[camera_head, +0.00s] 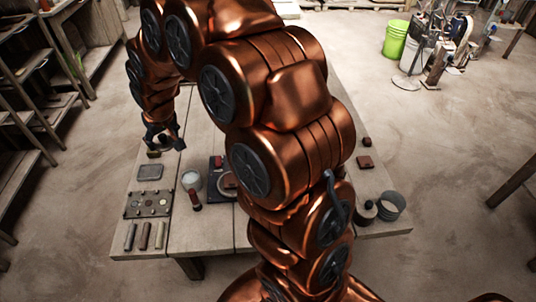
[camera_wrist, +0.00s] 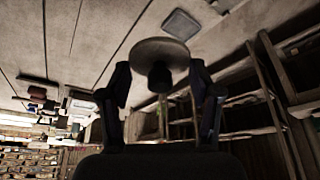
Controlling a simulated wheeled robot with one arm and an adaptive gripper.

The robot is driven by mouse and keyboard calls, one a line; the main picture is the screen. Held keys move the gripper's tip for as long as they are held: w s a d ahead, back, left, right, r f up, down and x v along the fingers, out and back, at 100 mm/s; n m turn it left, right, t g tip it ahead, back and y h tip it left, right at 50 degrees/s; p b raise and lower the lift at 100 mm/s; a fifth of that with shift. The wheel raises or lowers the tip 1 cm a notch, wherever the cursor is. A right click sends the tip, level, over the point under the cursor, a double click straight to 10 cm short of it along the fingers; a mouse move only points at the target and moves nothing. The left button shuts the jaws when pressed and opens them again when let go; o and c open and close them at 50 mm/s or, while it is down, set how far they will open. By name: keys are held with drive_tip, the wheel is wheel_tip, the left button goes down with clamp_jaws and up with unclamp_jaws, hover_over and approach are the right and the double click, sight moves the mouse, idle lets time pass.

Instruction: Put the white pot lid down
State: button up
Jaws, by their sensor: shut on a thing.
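The pot lid (camera_wrist: 160,50) is a round disc with a dark knob (camera_wrist: 160,78) facing the wrist camera. It looks grey-brown in the dim light, not clearly white. My gripper (camera_wrist: 160,71) has one finger on each side of the knob and is shut on the lid. The lid cannot be clearly made out there. Whether it touches the tabletop cannot be told.
A grey flat tile (camera_head: 150,172) lies close in front of my gripper, also in the wrist view (camera_wrist: 181,24). Shelves (camera_head: 25,95) are at left. My arm hides the table's middle.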

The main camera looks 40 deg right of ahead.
drive_tip(key=s+d+f+n+y+b, duration=0.1)
drive_tip(key=s+d+n+b, duration=0.15)
drive_tip(key=d, duration=0.65)
drive_tip(key=s+d+f+n+y+b, duration=0.15)
drive_tip(key=d+n, duration=0.25)
drive_tip(key=d, duration=0.5)
drive_tip(key=s+d+n+g+y+b, duration=0.25)
drive_tip(key=s+d+n, duration=0.45)
drive_tip(key=s+d, duration=0.55)
drive_tip(key=shift+h, duration=0.4)
drive_tip(key=f, duration=0.5)
drive_tip(key=w+f+p, duration=0.1)
drive_tip(key=f, duration=0.5)
drive_tip(key=w+d+f+p, duration=0.1)
drive_tip(key=f, duration=0.5)
drive_tip(key=shift+f, duration=0.1)
drive_tip(key=shift+f, duration=0.15)
drive_tip(key=o, duration=0.9)
